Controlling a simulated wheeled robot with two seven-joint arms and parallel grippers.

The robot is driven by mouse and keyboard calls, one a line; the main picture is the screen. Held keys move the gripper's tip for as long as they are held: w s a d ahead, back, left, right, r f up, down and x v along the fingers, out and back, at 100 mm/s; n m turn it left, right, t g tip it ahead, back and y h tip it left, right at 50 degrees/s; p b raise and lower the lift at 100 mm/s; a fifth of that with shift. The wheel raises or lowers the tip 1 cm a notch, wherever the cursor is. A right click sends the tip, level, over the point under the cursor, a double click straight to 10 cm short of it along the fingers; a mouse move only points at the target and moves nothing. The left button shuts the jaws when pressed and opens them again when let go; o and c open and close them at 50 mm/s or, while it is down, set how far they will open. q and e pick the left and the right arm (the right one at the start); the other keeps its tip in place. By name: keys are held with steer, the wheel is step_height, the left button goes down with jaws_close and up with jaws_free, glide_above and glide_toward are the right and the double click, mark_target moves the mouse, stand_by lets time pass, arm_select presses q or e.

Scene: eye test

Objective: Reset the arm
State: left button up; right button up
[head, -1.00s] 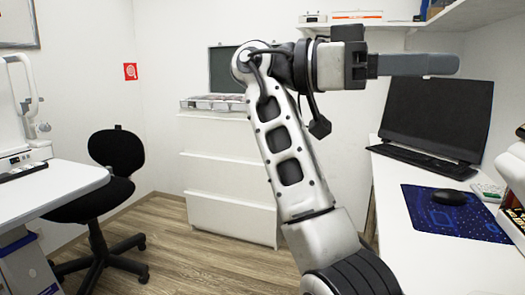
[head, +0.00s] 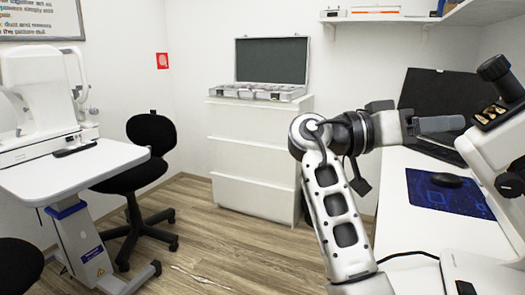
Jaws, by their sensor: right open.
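My right arm rises from the bottom of the head view, bends at an elbow-like joint and points right. My left gripper is not in the view.
A white drawer unit (head: 255,160), black chair (head: 150,135) and eye-test table (head: 75,172) stand left.

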steer(key=w+d+f+n+t+y+p, duration=0.1)
steer(key=w+f+n+t+y+p, duration=0.1)
steer(key=w+f+n+t, duration=0.5)
steer(key=s+a+f+n+t+y+p, duration=0.1)
steer(key=a+f+n+t+y+p, duration=0.25)
steer(key=f, duration=0.55)
steer(key=s+a+f+n+t+y+p, duration=0.1)
steer(key=s+a+f+n+y, duration=0.15)
steer(key=f+n+y, duration=0.4)
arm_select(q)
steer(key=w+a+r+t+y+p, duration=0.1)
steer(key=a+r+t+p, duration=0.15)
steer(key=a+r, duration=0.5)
arm_select(e)
steer(key=s+a+f+y, duration=0.7)
steer(key=f, duration=0.1)
arm_select(q)
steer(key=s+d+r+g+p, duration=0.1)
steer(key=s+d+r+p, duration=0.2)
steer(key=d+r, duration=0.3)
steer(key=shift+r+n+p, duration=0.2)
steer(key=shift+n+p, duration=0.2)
steer(key=shift+p, duration=0.3)
arm_select(e)
steer(key=s+f+m+g+y, duration=0.1)
steer(key=s+y, duration=0.2)
steer(key=s, duration=1.3)
steer(key=shift+s+f+y, duration=0.2)
steer(key=shift+f+y, duration=0.15)
steer(key=shift+y, duration=0.05)
